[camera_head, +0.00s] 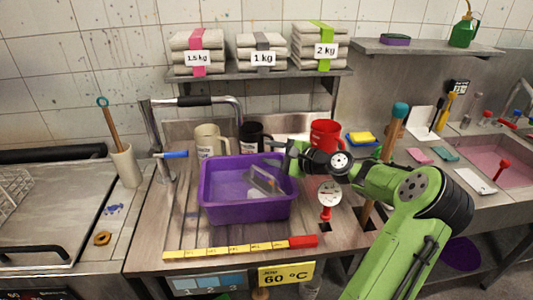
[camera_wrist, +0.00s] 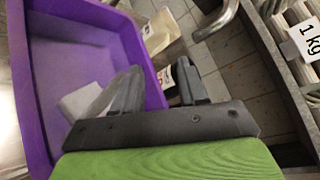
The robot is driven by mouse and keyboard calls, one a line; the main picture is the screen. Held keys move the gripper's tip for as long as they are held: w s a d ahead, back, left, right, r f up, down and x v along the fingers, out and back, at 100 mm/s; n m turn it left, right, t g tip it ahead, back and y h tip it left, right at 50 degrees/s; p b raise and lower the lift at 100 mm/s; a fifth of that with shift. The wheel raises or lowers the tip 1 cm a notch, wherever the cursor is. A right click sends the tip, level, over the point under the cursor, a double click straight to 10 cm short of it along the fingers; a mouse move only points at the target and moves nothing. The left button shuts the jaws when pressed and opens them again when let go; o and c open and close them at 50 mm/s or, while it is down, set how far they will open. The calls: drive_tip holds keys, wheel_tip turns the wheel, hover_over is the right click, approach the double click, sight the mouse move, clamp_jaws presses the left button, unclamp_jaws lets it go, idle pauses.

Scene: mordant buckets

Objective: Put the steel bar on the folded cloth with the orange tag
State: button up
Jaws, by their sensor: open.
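My gripper (camera_head: 276,152) is open above the back right edge of the purple tub (camera_head: 222,214). In the wrist view its two fingers (camera_wrist: 158,82) stand apart with nothing between them. A grey object (camera_head: 266,182) lies in the right part of the tub; I cannot tell whether it is the steel bar. A pale grey piece (camera_wrist: 82,101) shows in the tub in the wrist view, partly hidden by a finger. Folded cloth stacks on the shelf carry a pink tag (camera_head: 197,58), a grey tag (camera_head: 262,58) and a green tag (camera_head: 326,50). I see no orange tag.
A metal tap (camera_head: 160,140) rises at left. The ribbed drainboard left of the tub is clear.

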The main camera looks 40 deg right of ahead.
drive_tip(key=p+v, duration=0.1)
drive_tip(key=v, duration=0.9)
drive_tip(key=w+a+f+n+g, duration=0.2)
drive_tip(key=a+n+g, duration=0.25)
drive_tip(key=a, duration=0.55)
drive_tip(key=w+a+f+n+g, duration=0.25)
drive_tip(key=a+n+g, duration=0.2)
drive_tip(key=a, duration=0.55)
drive_tip(key=s+a+r+n+h, duration=0.1)
drive_tip(key=s+a+r+n, duration=0.1)
drive_tip(key=s+a+n, duration=0.4)
drive_tip(key=s+a+r+n+h, duration=0.2)
drive_tip(key=s+a+n, duration=0.4)
drive_tip(key=s, duration=0.7)
drive_tip(key=shift+s+a+r+n+g+h, duration=0.2)
drive_tip(key=shift+s+r+n+g+h, duration=0.15)
drive_tip(key=shift+r, duration=0.3)
drive_tip(key=shift+d, duration=0.15)
